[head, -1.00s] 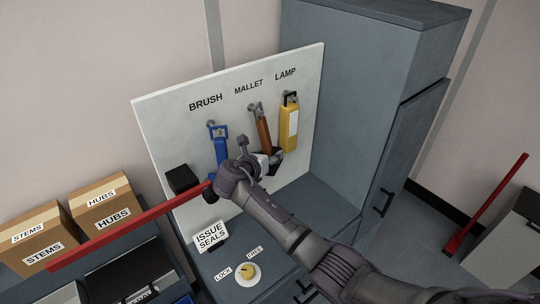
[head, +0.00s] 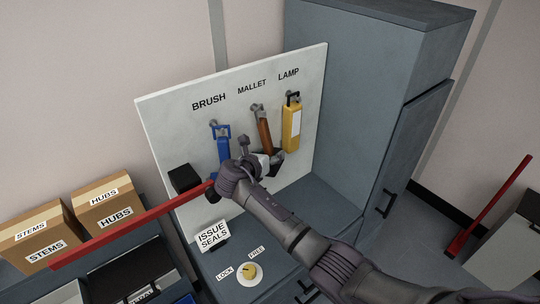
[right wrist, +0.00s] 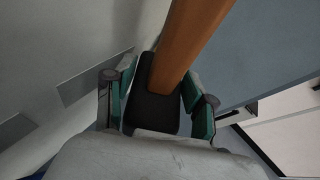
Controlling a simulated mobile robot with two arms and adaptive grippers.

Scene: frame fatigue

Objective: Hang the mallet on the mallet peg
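The mallet (head: 264,132) has an orange-brown wooden handle and a dark head low down. It is upright against the white board, its handle top at the peg (head: 257,107) under the MALLET label. Whether it is hooked on the peg is too small to tell. My right gripper (head: 265,160) is at the mallet's lower end. In the right wrist view its teal-padded fingers (right wrist: 158,98) close on both sides of the black head (right wrist: 156,108), with the handle (right wrist: 188,42) rising from it. The far side of the head is hidden. My left gripper is not in view.
A blue brush (head: 222,148) hangs left of the mallet, close to my right wrist. A yellow lamp (head: 291,128) hangs just right. A long red bar (head: 130,228) reaches toward the board. A cabinet (head: 365,100) stands to the right; a yellow knob (head: 249,273) sits below.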

